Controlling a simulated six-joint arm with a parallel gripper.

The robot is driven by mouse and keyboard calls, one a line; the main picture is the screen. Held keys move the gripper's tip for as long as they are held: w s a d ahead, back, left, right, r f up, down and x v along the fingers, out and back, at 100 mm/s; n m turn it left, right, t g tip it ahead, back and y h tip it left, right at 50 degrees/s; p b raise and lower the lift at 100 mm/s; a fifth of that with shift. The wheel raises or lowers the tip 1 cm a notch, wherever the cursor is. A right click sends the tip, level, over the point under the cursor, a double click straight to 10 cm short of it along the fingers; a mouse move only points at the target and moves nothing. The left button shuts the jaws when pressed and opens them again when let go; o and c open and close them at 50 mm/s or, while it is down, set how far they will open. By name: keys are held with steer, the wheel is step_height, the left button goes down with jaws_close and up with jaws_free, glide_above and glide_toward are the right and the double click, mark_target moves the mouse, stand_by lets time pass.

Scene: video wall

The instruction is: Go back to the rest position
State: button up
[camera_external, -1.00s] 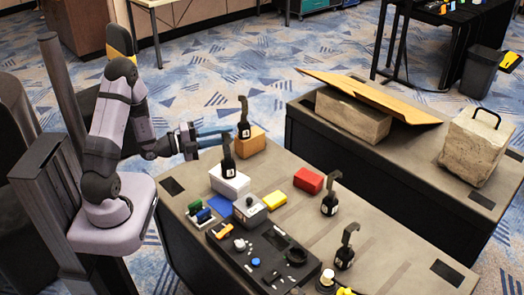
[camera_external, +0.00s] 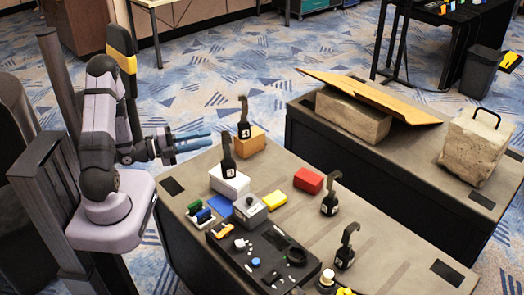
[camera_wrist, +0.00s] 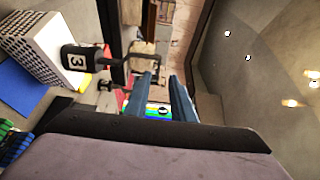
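My gripper (camera_external: 203,142) has two blue fingers and is in the air over the near-left end of the front table (camera_external: 390,245), pointing right. Its fingers show apart in the wrist view (camera_wrist: 162,88), with no object clearly held between them. A small coloured patch (camera_wrist: 158,110) shows between the finger bases; I cannot tell what it is. My arm is folded close above its base. A black hook tool (camera_external: 228,160) stands upright on a white block (camera_external: 229,184), right of and apart from the fingers. In the wrist view the tool (camera_wrist: 76,60) bears a 3.
Another hook tool (camera_external: 243,122) stands on an orange block (camera_external: 249,143). Two more hook tools (camera_external: 330,198) (camera_external: 345,250) stand on the table. A red block (camera_external: 308,180), a yellow block (camera_external: 275,200) and a black board (camera_external: 262,262) with small parts lie nearby. A second table carries stone blocks (camera_external: 476,150).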

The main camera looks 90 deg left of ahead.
steer(key=w+d+f+n+g+h, duration=0.4)
steer(key=w+d+f+g, duration=0.35)
steer(key=w+f, duration=0.3)
steer(key=s+d+r+n+g+h, duration=0.1)
steer(key=s+d+n+g, duration=0.2)
steer(key=d, duration=0.5)
steer(key=s+d+r+n+g+h, duration=0.1)
steer(key=s+d+r+n+g, duration=0.1)
steer(key=d, duration=0.6)
steer(key=s+d+r+n+g+p, duration=0.1)
steer(key=s+d+n+g, duration=0.3)
steer(key=d, duration=0.4)
steer(key=shift+s+r+n+h, duration=0.3)
steer(key=shift+r+h, duration=0.1)
steer(key=shift+r, duration=0.25)
